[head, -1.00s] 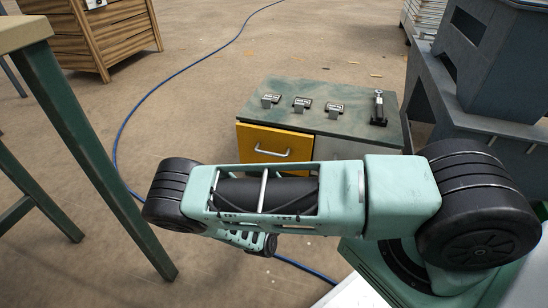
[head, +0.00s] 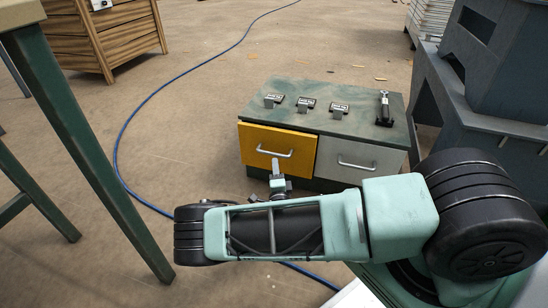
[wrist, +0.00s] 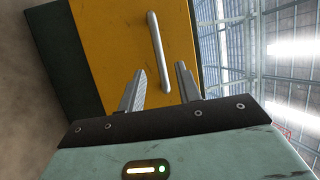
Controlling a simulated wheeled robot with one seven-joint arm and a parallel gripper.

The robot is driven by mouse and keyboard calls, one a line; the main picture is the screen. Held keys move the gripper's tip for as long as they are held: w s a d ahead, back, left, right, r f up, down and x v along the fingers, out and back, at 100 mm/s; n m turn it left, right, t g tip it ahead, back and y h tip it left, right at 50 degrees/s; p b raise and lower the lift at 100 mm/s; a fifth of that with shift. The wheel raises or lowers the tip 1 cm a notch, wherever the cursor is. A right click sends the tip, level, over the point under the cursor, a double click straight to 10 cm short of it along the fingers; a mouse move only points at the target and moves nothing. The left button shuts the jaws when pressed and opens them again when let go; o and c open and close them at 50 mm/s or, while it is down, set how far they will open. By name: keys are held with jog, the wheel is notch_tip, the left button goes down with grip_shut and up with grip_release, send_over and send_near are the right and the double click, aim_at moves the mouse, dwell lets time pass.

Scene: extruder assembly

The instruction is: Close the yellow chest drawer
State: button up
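The yellow drawer (head: 258,143) is the left front of a low chest (head: 335,97) with a green worn top. Its front appears to stand slightly forward of the grey drawer beside it; the exact gap is hard to tell. A silver bar handle (head: 286,155) crosses the yellow front, and the handle (wrist: 158,45) also shows in the wrist view. My gripper (head: 276,168) is in front of the yellow drawer, just below its handle. In the wrist view my gripper (wrist: 160,80) is open, its fingers apart and pointing at the yellow front. Contact cannot be told.
The grey drawer (head: 358,160) is to the right. A blue hose (head: 128,130) crosses the floor.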

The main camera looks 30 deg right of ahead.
aim_at(274, 154)
jog(key=b+x, duration=0.2)
jog(key=x, duration=0.5)
grip_shut()
